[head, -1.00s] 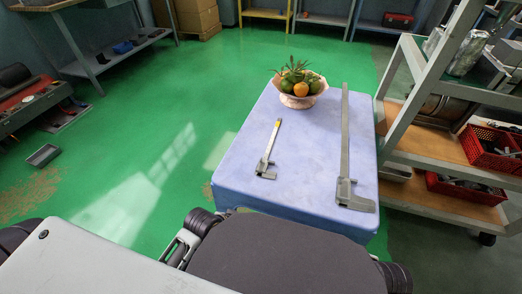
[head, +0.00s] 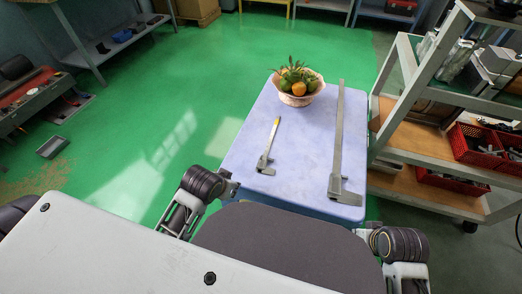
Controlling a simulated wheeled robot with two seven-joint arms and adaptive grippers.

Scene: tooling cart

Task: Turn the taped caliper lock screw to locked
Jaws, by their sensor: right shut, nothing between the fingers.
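The smaller caliper (head: 268,146) lies on the blue-topped cart (head: 240,180), left of a longer caliper (head: 337,140). It has a yellow patch, possibly the tape, at its far end; its jaws point toward me. Its lock screw is too small to make out. The longer caliper has its jaw end near the cart's front right corner. My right gripper (head: 364,232) is shut and empty, low by the cart's front right corner, apart from both calipers. My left gripper (head: 229,186) is partly seen by the cart's front left edge; its fingers cannot be made out.
A fruit bowl (head: 298,88) stands at the cart's far end. A shelf rack (head: 420,169) with red bins (head: 474,147) stands close on the right. Green floor lies open on the left. The cart top around the calipers is clear.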

